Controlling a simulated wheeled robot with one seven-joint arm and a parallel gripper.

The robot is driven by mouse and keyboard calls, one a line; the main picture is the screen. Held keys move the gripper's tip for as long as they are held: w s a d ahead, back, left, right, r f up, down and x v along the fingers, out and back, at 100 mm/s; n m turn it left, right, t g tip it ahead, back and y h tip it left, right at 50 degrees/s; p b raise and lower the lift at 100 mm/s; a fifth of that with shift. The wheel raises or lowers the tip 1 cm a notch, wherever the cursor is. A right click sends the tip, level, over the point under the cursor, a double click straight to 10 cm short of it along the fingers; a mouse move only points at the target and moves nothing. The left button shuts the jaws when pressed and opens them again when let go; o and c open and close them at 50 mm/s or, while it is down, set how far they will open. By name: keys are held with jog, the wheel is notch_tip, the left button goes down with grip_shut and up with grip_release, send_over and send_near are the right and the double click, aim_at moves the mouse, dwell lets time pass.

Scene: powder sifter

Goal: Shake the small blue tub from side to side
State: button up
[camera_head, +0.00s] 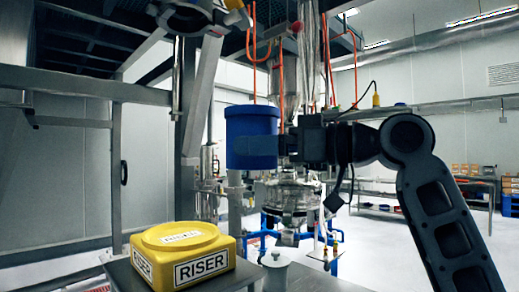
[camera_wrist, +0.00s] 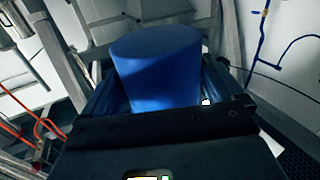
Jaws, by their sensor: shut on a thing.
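The small blue tub (camera_head: 251,130) is held in the air by my gripper (camera_head: 262,163), left of the middle in the head view. It looks upright, with a wider rim band at its top. My gripper reaches in from the right and is shut on the tub's lower part. In the wrist view the blue tub (camera_wrist: 158,70) sits between the two fingers of my gripper (camera_wrist: 155,95). The inside of the tub is hidden in both views.
A yellow block marked RISER (camera_head: 185,252) stands on a grey table (camera_head: 240,273) below and left of the tub. A metal frame post (camera_head: 190,110) stands close at the tub's left. Glass and metal equipment (camera_head: 292,200) with hanging orange hoses (camera_head: 281,70) is behind.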

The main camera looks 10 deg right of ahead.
aim_at(277, 114)
jog(key=shift+r, duration=0.15)
jog(key=shift+r+p, duration=1.75)
jog(key=shift+r, duration=0.65)
jog(key=shift+a, duration=0.1)
jog(key=shift+a, duration=0.95)
jog(key=d, duration=0.4)
jog(key=shift+d, duration=0.1)
jog(key=shift+a, duration=1.05)
jog(key=shift+a, duration=0.1)
